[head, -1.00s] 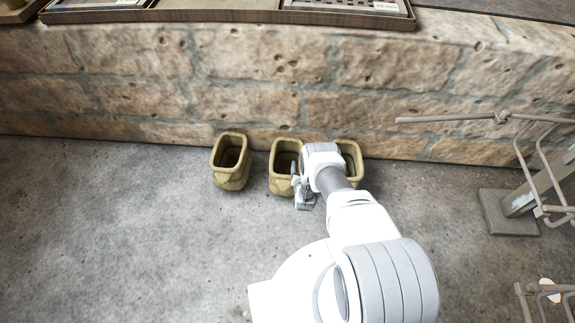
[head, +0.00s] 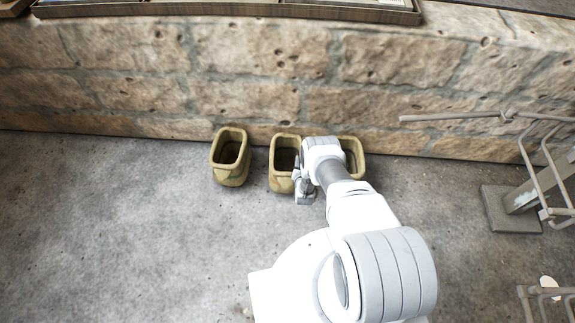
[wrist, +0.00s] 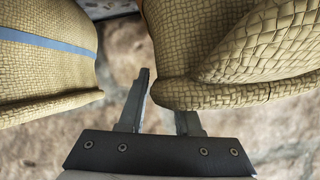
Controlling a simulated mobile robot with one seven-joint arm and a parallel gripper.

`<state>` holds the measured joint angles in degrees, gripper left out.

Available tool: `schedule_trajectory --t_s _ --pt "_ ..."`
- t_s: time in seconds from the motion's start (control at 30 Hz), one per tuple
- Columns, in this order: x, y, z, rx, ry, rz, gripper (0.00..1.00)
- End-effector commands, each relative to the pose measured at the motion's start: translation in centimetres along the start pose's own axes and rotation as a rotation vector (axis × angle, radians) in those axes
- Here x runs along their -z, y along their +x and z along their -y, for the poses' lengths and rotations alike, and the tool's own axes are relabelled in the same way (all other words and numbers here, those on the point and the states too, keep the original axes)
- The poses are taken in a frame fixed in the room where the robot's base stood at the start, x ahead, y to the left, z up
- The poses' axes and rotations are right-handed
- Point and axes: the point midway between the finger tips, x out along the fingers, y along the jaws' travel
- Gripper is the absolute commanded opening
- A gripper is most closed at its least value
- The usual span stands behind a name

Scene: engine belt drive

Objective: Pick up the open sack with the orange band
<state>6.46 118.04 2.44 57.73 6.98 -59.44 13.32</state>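Three open tan woven sacks stand in a row on the floor against the stone wall in the head view: a left one (head: 229,174), a middle one (head: 280,183) and a right one (head: 360,160) partly hidden by my arm. No band colour shows there. In the wrist view, one sack (wrist: 235,55) at right has a thin orange sliver at its upper left edge; the sack (wrist: 45,75) at left has a blue band. My gripper (wrist: 162,98) is open, its fingers at the orange-edged sack's rim. The rim hides part of the right finger. The gripper (head: 304,188) shows beside the middle sack.
The stone wall (head: 200,80) rises close behind the sacks, with a tray (head: 230,9) on top. A metal rack (head: 545,185) stands on the right. The grey floor (head: 120,230) at left and in front is clear.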

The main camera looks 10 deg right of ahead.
Motion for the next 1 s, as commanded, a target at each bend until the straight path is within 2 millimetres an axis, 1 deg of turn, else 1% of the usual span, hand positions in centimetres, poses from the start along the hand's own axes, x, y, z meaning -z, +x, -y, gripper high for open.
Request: schedule_trajectory --t_s 0.03,0.07,1.0 --pt "0.0 0.0 0.0 0.0 0.001 0.0 0.04" --pt "0.0 0.0 0.0 0.0 0.001 0.0 0.0" --pt "0.01 0.01 0.03 0.0 0.001 0.0 0.0"
